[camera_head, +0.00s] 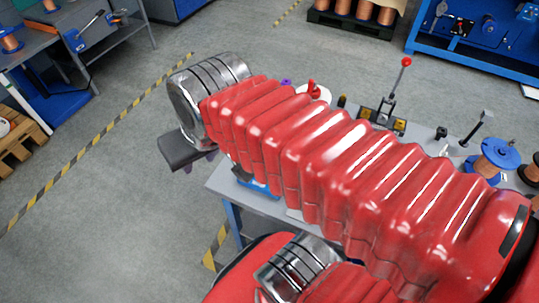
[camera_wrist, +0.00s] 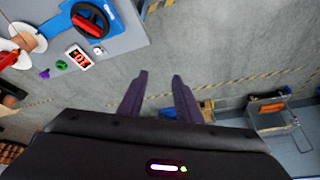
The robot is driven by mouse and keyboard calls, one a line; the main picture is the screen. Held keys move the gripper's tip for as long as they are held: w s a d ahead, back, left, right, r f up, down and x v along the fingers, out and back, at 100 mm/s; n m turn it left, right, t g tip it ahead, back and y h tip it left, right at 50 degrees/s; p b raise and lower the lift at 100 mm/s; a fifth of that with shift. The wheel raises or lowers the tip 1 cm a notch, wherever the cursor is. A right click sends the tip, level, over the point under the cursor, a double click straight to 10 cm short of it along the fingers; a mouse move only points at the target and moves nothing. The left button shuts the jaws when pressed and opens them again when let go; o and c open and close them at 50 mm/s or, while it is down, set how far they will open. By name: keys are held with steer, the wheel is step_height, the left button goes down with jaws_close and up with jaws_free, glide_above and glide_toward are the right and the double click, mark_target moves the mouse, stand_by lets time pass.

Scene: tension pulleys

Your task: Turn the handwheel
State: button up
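The handwheel (camera_wrist: 91,20) shows at the upper left of the wrist view. It has a black rim with a red part inside and sits on a blue base on the grey table (camera_wrist: 124,38). In the head view my red arm hides the wheel. My gripper (camera_wrist: 160,78) has two dark purple fingers spread apart with nothing between them. The fingers show against the floor, to the right of and below the wheel, and do not touch it. In the head view my gripper's dark body (camera_head: 183,150) is left of the table, with its fingers mostly hidden.
Near the wheel are a red-and-white card (camera_wrist: 79,58), a green knob (camera_wrist: 62,65) and a purple knob (camera_wrist: 45,74). A red-knobbed lever (camera_head: 392,94) and a copper spool with a blue top (camera_head: 495,155) stand on the table's far side. Open floor lies left of the table.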

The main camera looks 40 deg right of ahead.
steer(key=d+f+m+g+y, duration=0.1)
steer(key=d+f+m, duration=0.4)
steer(key=d+m, duration=0.7)
steer(key=d+f+m+g+y, duration=0.1)
steer(key=d+f+m, duration=0.4)
steer(key=d+m, duration=0.7)
steer(key=shift+s+d+m+y, duration=0.4)
steer(key=shift+d+y, duration=0.4)
steer(key=shift+d, duration=0.45)
steer(key=shift+f, duration=0.1)
steer(key=x, duration=1.3)
steer(key=shift+f, duration=0.4)
steer(key=shift+c, duration=0.3)
jaws_close()
